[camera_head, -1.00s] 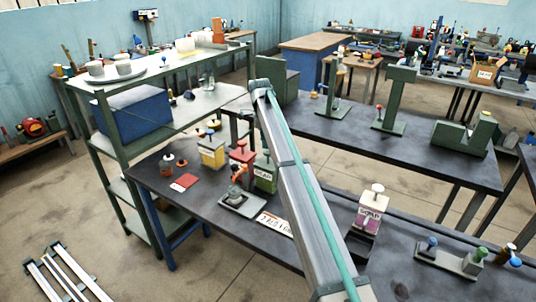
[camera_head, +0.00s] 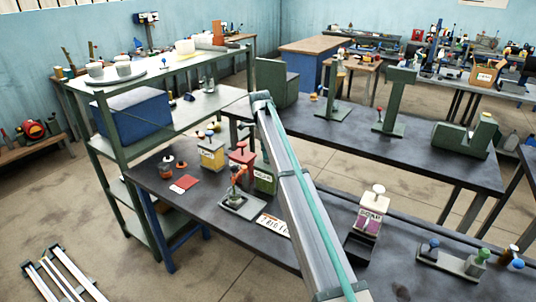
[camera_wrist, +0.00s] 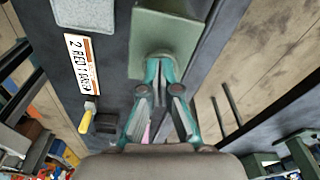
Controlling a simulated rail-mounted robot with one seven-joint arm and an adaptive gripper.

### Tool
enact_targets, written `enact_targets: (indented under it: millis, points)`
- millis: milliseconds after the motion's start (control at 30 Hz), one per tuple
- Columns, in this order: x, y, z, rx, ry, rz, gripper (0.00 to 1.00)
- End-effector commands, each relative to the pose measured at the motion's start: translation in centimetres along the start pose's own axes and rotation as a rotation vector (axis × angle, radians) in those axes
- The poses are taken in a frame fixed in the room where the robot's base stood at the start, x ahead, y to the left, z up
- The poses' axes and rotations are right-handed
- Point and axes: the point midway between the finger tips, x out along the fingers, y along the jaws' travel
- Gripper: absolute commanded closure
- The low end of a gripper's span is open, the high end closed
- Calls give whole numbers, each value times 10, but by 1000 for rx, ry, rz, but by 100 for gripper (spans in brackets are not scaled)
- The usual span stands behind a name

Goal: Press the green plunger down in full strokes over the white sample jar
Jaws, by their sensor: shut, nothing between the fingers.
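A green can (camera_head: 265,177) stands on the dark bench in the head view, partly hidden behind my arm. Its plunger cannot be made out there. In the wrist view my gripper (camera_wrist: 160,62) has its teal fingers shut and empty, with the tips at the near edge of a green block-like body (camera_wrist: 168,32), apparently the green can. I cannot tell whether the tips touch it or its plunger. I cannot identify the white sample jar in either view.
Yellow (camera_head: 211,154) and red (camera_head: 241,163) cans stand left of the green can. A grey tray (camera_head: 236,207) and a lettered card (camera_head: 273,225) lie in front. A purple-labelled can (camera_head: 370,212) and a grey stand with coloured knobs (camera_head: 447,262) are to the right.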

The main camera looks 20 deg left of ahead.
Motion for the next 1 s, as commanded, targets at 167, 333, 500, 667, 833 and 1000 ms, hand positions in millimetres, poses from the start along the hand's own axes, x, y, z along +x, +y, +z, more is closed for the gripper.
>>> enact_targets:
  millis: [167, 333, 500, 667, 833, 1000]
  points:
    - [-1, 0, 2, -1, 0, 1, 100]
    - [-9, 0, 18, -3, 0, 1, 100]
    - [-14, 0, 30, -1, -1, 1, 100]
    - [-14, 0, 29, 0, 0, 1, 100]
    - [-17, 0, 29, 0, 0, 0, 100]
    - [-35, -1, 30, 0, -1, -1, 100]
